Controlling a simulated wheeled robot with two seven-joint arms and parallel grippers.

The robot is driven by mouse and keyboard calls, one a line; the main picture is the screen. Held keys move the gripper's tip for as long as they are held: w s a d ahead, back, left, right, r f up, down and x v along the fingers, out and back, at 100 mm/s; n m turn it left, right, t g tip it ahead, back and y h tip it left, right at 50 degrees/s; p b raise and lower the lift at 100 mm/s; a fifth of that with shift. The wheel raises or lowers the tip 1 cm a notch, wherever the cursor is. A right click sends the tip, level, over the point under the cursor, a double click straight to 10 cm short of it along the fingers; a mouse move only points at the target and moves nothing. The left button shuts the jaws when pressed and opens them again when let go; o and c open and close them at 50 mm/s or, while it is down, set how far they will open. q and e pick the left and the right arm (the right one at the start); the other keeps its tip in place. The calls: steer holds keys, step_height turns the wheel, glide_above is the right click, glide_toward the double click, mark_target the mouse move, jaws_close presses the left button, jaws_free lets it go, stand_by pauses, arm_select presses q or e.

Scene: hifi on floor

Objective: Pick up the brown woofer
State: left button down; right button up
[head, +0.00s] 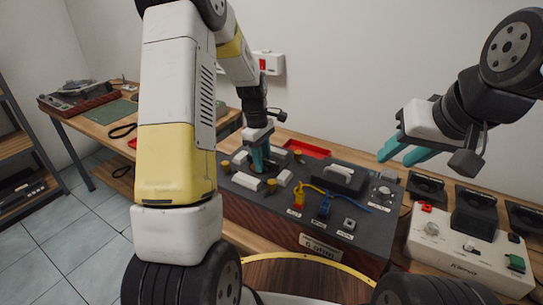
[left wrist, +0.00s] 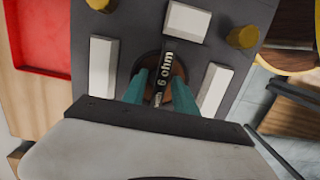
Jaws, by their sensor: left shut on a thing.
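The brown woofer (left wrist: 164,72) shows in the left wrist view as a brown round part with a black strip across it, lettered "6 ohm". It sits in the grey top of a wide box (head: 240,205), ringed by white blocks and yellow knobs. My left gripper (head: 261,163) points down at it, and in the left wrist view its teal fingers (left wrist: 160,96) are shut on it from both sides. In the head view the fingers hide most of the woofer. I cannot tell whether it is lifted. My right gripper (head: 402,153) hangs open and empty above the box's right end.
The box top also carries a white handle (head: 340,179), yellow and blue connectors and small labels. A white device (head: 466,250) and several black units stand at the right. A red tray (head: 307,148) lies behind the box. A side table (head: 75,127) stands at the left.

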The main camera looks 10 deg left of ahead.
arm_select(q)
step_height(320, 180, up, 11)
stand_by(0.5)
